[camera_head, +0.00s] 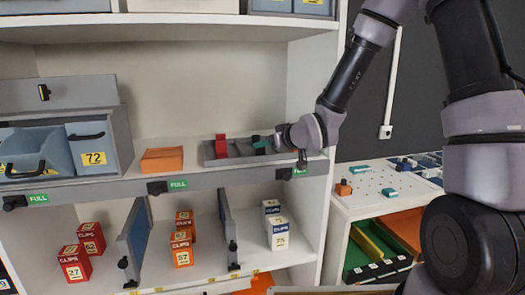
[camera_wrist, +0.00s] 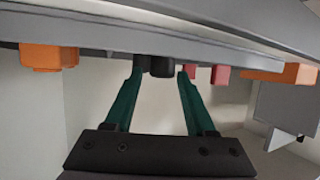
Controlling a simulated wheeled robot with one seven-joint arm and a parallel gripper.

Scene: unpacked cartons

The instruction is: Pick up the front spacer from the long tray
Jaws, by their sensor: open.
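The long tray (camera_head: 232,159) is grey and sits on the middle shelf in the head view. A red piece (camera_head: 221,147) stands in its left part. My gripper (camera_head: 263,146) reaches in from the right, its teal fingers over the right part of the tray. In the wrist view my gripper (camera_wrist: 160,73) is open, its fingertips on either side of dark cylindrical pieces (camera_wrist: 161,66). I cannot tell whether it touches them, or which piece is the front spacer. Red pieces (camera_wrist: 220,74) show just right of the fingers. My fingers and hand hide the tray's right end.
An orange box (camera_head: 162,160) sits left of the tray. A grey shelf edge (camera_head: 200,178) with black clips runs below it. The shelf's right upright (camera_head: 316,80) is close to my arm. Several small cartons stand on the lower shelf.

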